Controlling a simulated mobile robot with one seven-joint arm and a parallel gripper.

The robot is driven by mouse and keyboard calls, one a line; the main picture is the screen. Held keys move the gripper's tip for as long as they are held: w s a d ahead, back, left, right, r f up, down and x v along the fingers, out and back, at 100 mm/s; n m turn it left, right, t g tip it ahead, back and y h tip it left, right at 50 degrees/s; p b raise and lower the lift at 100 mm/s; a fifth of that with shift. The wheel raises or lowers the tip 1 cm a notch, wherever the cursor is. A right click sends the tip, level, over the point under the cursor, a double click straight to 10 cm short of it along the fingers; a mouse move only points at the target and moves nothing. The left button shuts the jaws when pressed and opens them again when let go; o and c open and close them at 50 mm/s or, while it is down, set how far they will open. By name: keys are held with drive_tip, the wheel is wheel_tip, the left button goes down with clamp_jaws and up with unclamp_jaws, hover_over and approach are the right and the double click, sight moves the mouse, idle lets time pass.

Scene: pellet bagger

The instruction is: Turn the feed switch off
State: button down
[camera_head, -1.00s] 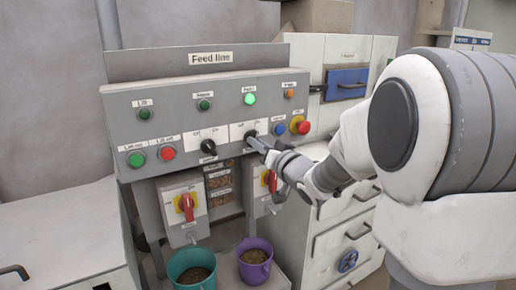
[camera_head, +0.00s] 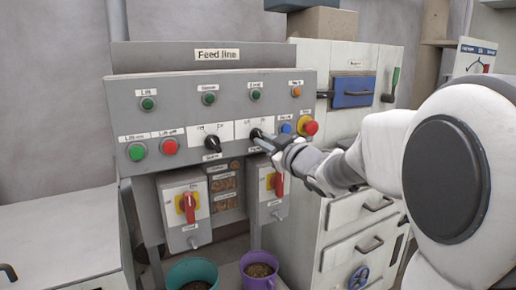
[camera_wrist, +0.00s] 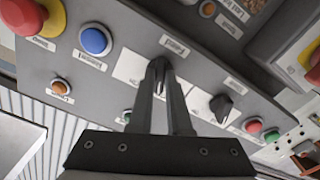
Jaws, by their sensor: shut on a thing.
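The feed switch appears to be the right-hand black rotary knob (camera_head: 256,133) on a white plate of the grey Feed line panel (camera_head: 330,100). My gripper (camera_head: 264,141) reaches it from the right and is shut on it. In the wrist view the two fingertips (camera_wrist: 160,66) close around the knob, which they mostly hide. The knob's pointer seems to lean to the upper left in the head view, but its exact setting is hard to read. The green lamp (camera_head: 255,95) above it is dark.
A second black knob (camera_head: 212,144) is close on the left. A blue button (camera_head: 286,128) and red mushroom button (camera_head: 311,128) are close on the right. Below are two red-handled isolators (camera_head: 189,208) (camera_head: 278,186), a teal bucket (camera_head: 192,272) and a purple bucket (camera_head: 258,270).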

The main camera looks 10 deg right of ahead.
drive_tip(key=shift+n, duration=0.6)
drive_tip(key=c, duration=0.9)
unclamp_jaws()
drive_tip(key=shift+o, duration=0.2)
drive_tip(key=shift+s+b, duration=0.1)
drive_tip(key=shift+b, duration=0.2)
